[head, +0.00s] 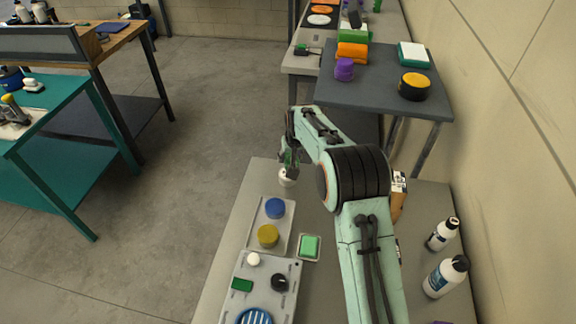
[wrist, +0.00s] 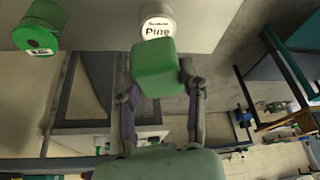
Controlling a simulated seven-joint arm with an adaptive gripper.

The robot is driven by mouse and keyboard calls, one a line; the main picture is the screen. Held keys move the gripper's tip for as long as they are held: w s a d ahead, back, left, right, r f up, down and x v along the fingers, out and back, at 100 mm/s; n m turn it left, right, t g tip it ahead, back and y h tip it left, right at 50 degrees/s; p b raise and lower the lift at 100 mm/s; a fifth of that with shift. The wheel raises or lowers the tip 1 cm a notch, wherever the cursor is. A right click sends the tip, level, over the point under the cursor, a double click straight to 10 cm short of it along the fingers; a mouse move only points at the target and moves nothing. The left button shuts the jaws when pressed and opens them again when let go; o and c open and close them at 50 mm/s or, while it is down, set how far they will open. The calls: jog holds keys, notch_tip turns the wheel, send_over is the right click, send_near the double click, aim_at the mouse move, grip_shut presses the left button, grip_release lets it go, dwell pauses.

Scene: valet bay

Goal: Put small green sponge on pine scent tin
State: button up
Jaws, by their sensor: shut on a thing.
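The small green sponge (wrist: 158,68) is a green block held between the two fingers of my gripper (wrist: 160,86) in the wrist view. The pine scent tin (wrist: 157,27) is a pale round tin with a white label reading "Pine". The sponge overlaps the label's edge in that view; whether they touch, I cannot tell. In the head view my gripper (head: 288,156) is just above a small white tin (head: 287,178) at the far end of the grey bench. A bit of green shows at the fingers there; the arm hides much of that area.
In the head view, a tray (head: 256,222) holds a blue tin and a yellow tin. A green block sits on a small dish (head: 310,258). Bottles (head: 442,275) stand at right by the wall.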

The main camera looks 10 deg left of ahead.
aim_at(288, 158)
jog(key=w+f, duration=0.1)
jog(key=f, duration=0.1)
jog(key=w+a+f, duration=0.1)
jog(key=w+f, duration=0.1)
jog(key=shift+a+f, duration=0.1)
jog(key=shift+f, duration=0.05)
jog(key=shift+s+x, duration=0.15)
jog(key=shift+x, duration=0.75)
jog(key=shift+s+x, duration=0.15)
jog(key=shift+x, duration=0.75)
jog(key=shift+f, duration=0.3)
jog(key=o, duration=0.8)
jog(key=shift+o, duration=0.2)
